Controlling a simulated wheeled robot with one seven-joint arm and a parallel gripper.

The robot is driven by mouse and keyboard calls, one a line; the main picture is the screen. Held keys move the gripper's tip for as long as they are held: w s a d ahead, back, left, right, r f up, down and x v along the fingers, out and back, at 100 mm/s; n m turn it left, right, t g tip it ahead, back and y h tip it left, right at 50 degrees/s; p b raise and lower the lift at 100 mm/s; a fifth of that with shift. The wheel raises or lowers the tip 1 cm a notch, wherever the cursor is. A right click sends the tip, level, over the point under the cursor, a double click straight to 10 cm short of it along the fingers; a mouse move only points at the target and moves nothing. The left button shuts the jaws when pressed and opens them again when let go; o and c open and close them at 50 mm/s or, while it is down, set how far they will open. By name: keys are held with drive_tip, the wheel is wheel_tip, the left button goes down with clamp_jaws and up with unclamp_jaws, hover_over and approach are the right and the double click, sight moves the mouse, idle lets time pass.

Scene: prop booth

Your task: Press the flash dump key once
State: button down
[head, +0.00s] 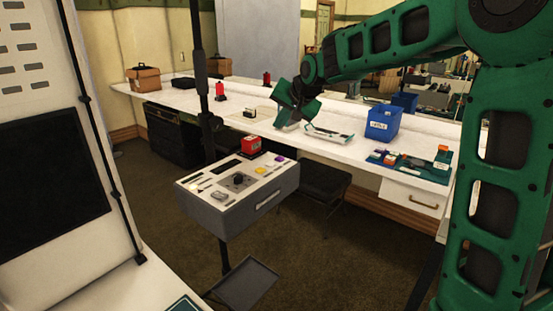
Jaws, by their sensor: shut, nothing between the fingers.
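A grey control box (262,209) with a pale top panel stands on a dark pole in the middle of the head view. Its top carries a black knob (239,179), a yellow key (261,170), a purple key (279,158) and several pale keys and dark slots. The labels are too small to read, so I cannot tell which is the flash dump key. My gripper (288,123) is shut and empty, pointing down beyond the box, over or near the white counter. It appears apart from the panel.
A red block-like device (250,146) sits at the panel's back edge. The long white counter (345,147) holds a blue bin (383,123), a teal tray with small parts (410,164) and a brown case (143,78). A dark vertical pole (200,75) rises left of my gripper.

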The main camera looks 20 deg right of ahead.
sight(281, 160)
drive_tip(key=shift+d+f, duration=0.15)
drive_tip(key=shift+s+d+f, duration=0.1)
drive_tip(key=shift+s+f, duration=0.05)
drive_tip(key=shift+f, duration=4.1)
drive_tip(key=shift+f, duration=0.1)
drive_tip(key=shift+f, duration=0.25)
drive_tip(key=shift+f, duration=0.45)
drive_tip(key=shift+r, duration=0.85)
